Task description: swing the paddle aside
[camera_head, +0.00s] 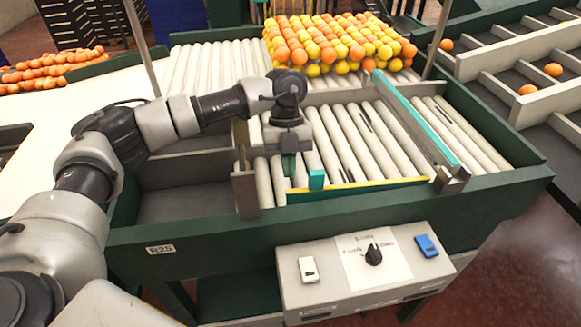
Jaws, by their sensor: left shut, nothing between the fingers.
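The paddle (375,187) appears to be the low green bar with a yellow top edge, lying across the near end of the roller bed (345,140). A short teal block (316,180) stands up near its left end. My left gripper (289,168) points down over the rollers just left of the teal block. Its fingers are shut and empty. I cannot tell whether they touch the block or paddle. My right gripper is not in view.
A teal-topped rail (420,122) borders the rollers on the right, and a brown post (245,190) stands on the left. Piled oranges and yellow fruit (335,45) lie behind. A control box (345,270) with a knob is in front. Sorting lanes (530,70) hold a few oranges.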

